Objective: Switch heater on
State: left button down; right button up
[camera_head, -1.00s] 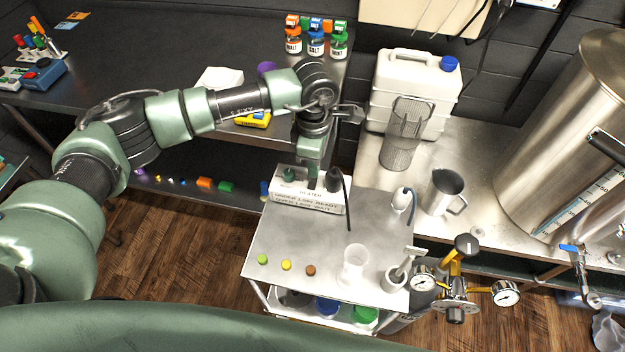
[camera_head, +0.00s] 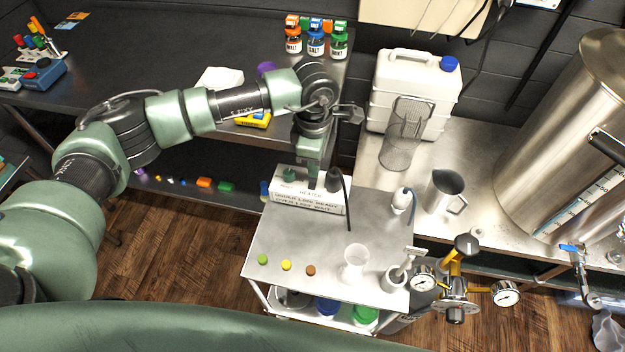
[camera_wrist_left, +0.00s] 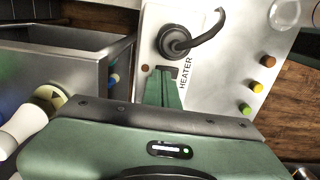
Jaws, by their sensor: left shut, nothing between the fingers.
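The heater box (camera_head: 310,197) is a white box with printed text, at the far left edge of a steel cart top. In the left wrist view its white face (camera_wrist_left: 200,105) reads HEATER. A black plug (camera_head: 334,180) with a black cable stands on it. My left gripper (camera_head: 313,184) points down at the box, left of the plug. In the left wrist view its green fingers (camera_wrist_left: 166,82) are shut and empty. Their tips are at a small dark switch (camera_wrist_left: 168,71) beside the word HEATER; contact is unclear. A small brown dot (camera_wrist_left: 145,68) is beside it. My right gripper is not in view.
The cart top (camera_head: 290,235) holds green, yellow and brown discs, a clear beaker (camera_head: 354,263) and a mortar (camera_head: 394,279). A dark bench (camera_head: 190,60) is at the left. A steel bench at the right holds a jug (camera_head: 443,190), canister (camera_head: 390,75) and large kettle (camera_head: 565,130).

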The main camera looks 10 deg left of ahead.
pick_arm(q)
jog(key=shift+f+b, duration=0.9)
jog(key=shift+f, duration=0.1)
dwell(0.7)
jog(key=shift+r, duration=0.1)
jog(key=shift+r+p, duration=1.5)
jog(key=shift+r, duration=2)
jog(key=shift+f, duration=0.1)
